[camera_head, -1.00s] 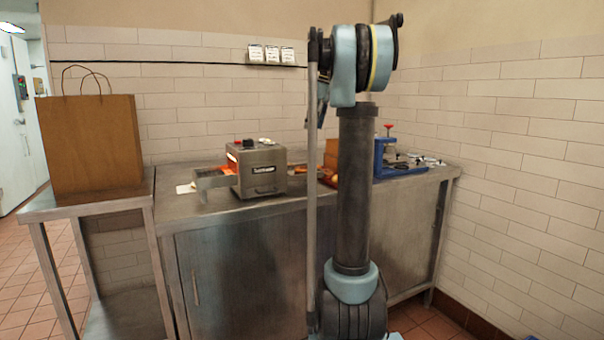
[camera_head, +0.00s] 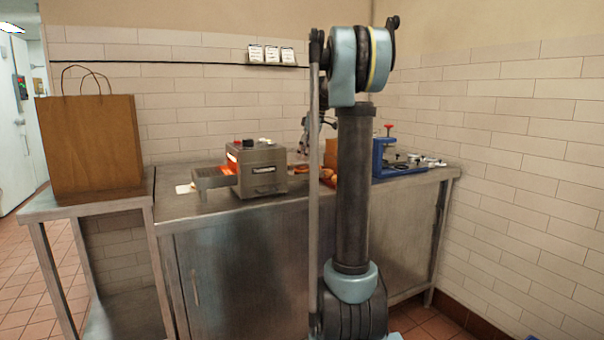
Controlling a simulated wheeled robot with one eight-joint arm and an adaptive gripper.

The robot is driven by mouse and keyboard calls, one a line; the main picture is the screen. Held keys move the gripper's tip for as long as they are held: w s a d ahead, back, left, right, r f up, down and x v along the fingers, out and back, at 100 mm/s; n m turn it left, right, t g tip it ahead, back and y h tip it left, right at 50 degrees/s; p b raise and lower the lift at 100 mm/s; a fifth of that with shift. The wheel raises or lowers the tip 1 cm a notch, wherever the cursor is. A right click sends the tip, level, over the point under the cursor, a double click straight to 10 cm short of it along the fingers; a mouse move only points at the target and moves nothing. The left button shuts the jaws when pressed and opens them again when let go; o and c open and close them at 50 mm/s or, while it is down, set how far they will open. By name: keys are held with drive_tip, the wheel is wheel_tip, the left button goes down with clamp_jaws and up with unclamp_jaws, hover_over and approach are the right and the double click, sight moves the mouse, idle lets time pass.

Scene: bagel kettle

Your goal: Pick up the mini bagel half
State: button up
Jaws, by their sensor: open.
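My gripper (camera_head: 304,146) shows small and dark just left of my arm's upright link, above the steel counter. It is open and looks empty, with part of it hidden behind my arm. Small orange-brown bread-like pieces (camera_head: 299,169) lie on the counter below it, right of the toaster. More of them (camera_head: 328,179) show beside my arm. I cannot tell which piece is the mini bagel half. My gripper looks apart from them, but the small view makes the gap hard to judge.
A steel toaster (camera_head: 262,173) with a glowing opening stands left of the pieces. A blue press (camera_head: 386,157) stands at right. A brown paper bag (camera_head: 92,146) stands on the lower left table. The counter front (camera_head: 215,207) is clear.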

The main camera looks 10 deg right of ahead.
drive_tip(key=shift+x, duration=2.45)
drive_tip(key=shift+s, duration=0.1)
drive_tip(key=c, duration=0.4)
drive_tip(key=shift+c, duration=0.2)
wheel_tip(320, 180, up, 10)
